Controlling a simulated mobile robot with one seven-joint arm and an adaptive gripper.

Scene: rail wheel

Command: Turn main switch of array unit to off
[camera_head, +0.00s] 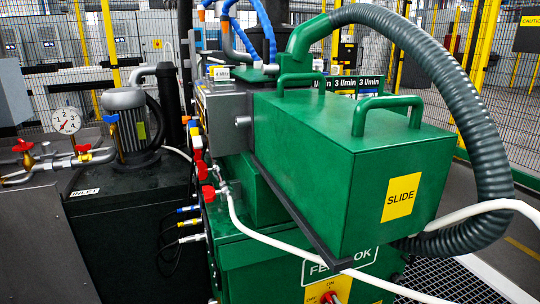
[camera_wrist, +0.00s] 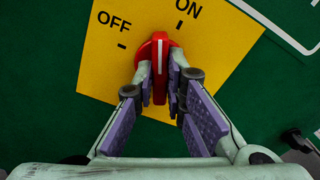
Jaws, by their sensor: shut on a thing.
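The main switch is a red knob (camera_wrist: 160,50) with a white line on its grip, set on a yellow plate (camera_wrist: 225,60) marked OFF and ON. In the wrist view the white line points up, between the two marks and nearer to ON. My gripper (camera_wrist: 160,78) is shut on the knob's grip, with one purple-padded finger on each side. In the head view only the top of the red knob (camera_head: 331,297) and part of the yellow plate (camera_head: 318,289) show at the bottom edge. My gripper is not visible there.
A green box marked SLIDE (camera_head: 330,160) overhangs the switch panel. A white hose (camera_head: 255,235) runs across the green front above the plate. A thick grey corrugated hose (camera_head: 470,110) arcs at the right. A dark tank with a motor (camera_head: 125,125) stands at the left.

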